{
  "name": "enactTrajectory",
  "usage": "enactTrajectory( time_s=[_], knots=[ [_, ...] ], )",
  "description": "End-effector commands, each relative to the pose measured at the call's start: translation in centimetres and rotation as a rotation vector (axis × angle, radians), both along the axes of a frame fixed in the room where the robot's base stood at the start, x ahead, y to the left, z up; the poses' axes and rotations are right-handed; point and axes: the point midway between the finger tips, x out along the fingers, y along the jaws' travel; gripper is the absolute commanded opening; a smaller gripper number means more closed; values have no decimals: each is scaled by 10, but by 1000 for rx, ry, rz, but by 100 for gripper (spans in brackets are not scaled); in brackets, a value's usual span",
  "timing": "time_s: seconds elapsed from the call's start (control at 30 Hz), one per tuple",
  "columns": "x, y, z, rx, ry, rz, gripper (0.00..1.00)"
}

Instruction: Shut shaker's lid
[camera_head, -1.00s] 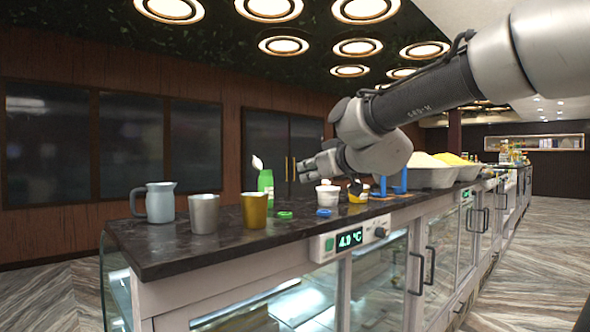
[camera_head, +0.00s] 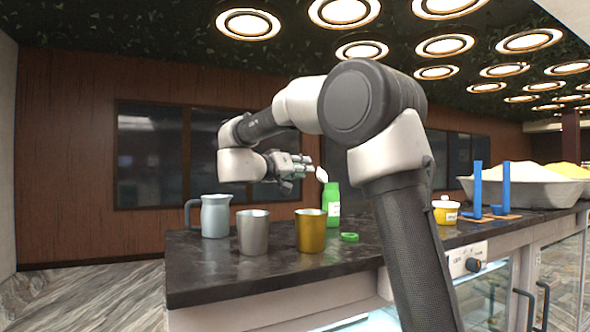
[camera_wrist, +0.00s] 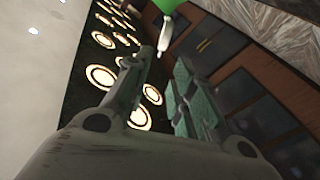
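A green bottle (camera_head: 331,204) with a pale label stands upright on the dark counter. A white rounded piece (camera_head: 321,174) leans up and left from its top; I cannot tell whether it is a hinged lid or a spoon. A loose green lid or ring (camera_head: 349,237) lies in front of the bottle. My gripper (camera_head: 301,169) is above and left of the bottle, fingers pointing right, close to the white piece; contact is unclear. In the wrist view my gripper (camera_wrist: 162,75) has its fingers apart with nothing between them. The white piece (camera_wrist: 165,36) and green bottle (camera_wrist: 167,5) show beyond the fingertips.
A blue-grey pitcher (camera_head: 215,217), a silver cup (camera_head: 253,232) and a gold cup (camera_head: 310,231) stand left of the bottle. A yellow jar (camera_head: 446,212), blue stands (camera_head: 477,190) and a heaped tray (camera_head: 525,192) are to the right. My arm hides part of the counter (camera_head: 225,272).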

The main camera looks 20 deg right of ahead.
Motion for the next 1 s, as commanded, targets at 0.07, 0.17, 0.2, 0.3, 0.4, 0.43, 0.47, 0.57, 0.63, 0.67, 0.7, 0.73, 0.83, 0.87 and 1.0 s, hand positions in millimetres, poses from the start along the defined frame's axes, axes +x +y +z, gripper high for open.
enactTrajectory(
  time_s=[0.07, 0.17, 0.2, 0.3, 0.4, 0.43, 0.47, 0.57, 0.63, 0.67, 0.7, 0.73, 0.83, 0.87, 1.0],
  knots=[
    [2, -8, -1, 1, 4, -9, 25],
    [9, -24, -1, 0, 3, -8, 25],
    [12, -31, -1, 0, 3, -9, 25],
    [19, -46, 0, -1, 2, -9, 25],
    [25, -58, 0, -1, 2, -8, 25],
    [27, -61, 0, -1, 3, -6, 25],
    [28, -63, -1, 0, 3, -5, 25],
    [30, -68, 0, -1, 2, -4, 25],
    [31, -69, 0, -1, 2, -4, 25],
    [31, -69, 0, -1, 2, -4, 25],
    [31, -69, 0, 0, 2, -4, 25],
    [31, -69, 0, 0, 2, -4, 25],
    [31, -69, 0, -1, 2, -3, 23],
    [31, -69, 0, -1, 2, -3, 17],
    [31, -69, 0, -1, 1, -3, 0]
  ],
)
